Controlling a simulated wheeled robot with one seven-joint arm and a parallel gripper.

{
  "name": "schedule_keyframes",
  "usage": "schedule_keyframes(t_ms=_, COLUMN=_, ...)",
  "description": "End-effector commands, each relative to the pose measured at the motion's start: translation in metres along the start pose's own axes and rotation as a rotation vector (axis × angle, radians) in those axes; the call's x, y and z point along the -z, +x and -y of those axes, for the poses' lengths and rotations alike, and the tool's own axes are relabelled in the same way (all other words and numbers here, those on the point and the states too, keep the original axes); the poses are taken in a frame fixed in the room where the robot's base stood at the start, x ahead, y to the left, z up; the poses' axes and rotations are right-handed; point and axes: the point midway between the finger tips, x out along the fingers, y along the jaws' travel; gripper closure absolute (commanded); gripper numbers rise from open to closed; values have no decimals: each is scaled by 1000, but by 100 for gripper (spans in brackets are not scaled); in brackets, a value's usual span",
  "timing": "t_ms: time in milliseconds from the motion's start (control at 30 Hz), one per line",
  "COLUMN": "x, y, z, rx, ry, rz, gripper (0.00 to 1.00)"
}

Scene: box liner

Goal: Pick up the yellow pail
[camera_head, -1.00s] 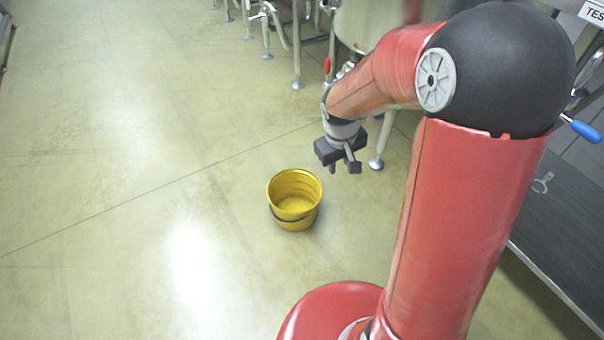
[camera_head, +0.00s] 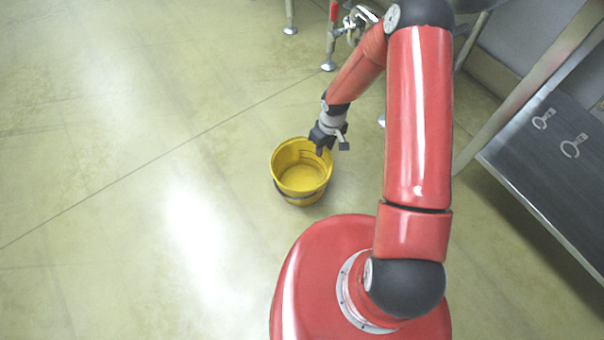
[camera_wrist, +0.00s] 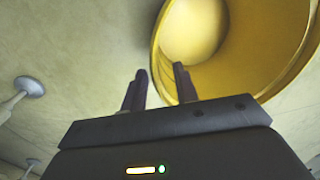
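The yellow pail (camera_head: 303,180) stands upright on the floor in the head view, with a dark handle hanging low on its near side. It looks empty. My gripper (camera_head: 330,143) is at the pail's upper right rim. In the wrist view, the two fingers of my gripper (camera_wrist: 157,88) are apart. The right finger overlaps the yellow pail (camera_wrist: 165,45) at its rim, and the left finger is over the floor outside it. I cannot tell whether the fingers touch the pail.
A metal table (camera_head: 520,165) with hooks on its surface stands at the right. Metal equipment legs (camera_head: 330,40) stand at the back, and a round foot (camera_wrist: 29,86) shows in the wrist view. The floor left of the pail is clear.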

Motion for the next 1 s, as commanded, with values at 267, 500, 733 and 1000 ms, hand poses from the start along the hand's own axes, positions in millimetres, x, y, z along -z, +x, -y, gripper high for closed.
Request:
schedule_keyframes(t_ms=267, x=0, y=40, z=-1, rx=1, ry=0, rz=1, gripper=70)
schedule_keyframes(t_ms=500, x=0, y=48, z=-1, rx=-1, ry=1, rz=0, gripper=70)
schedule_keyframes(t_ms=733, x=0, y=47, z=-1, rx=-1, ry=1, rz=0, gripper=92)
schedule_keyframes(t_ms=1000, x=0, y=47, z=-1, rx=-1, ry=1, rz=0, gripper=100)
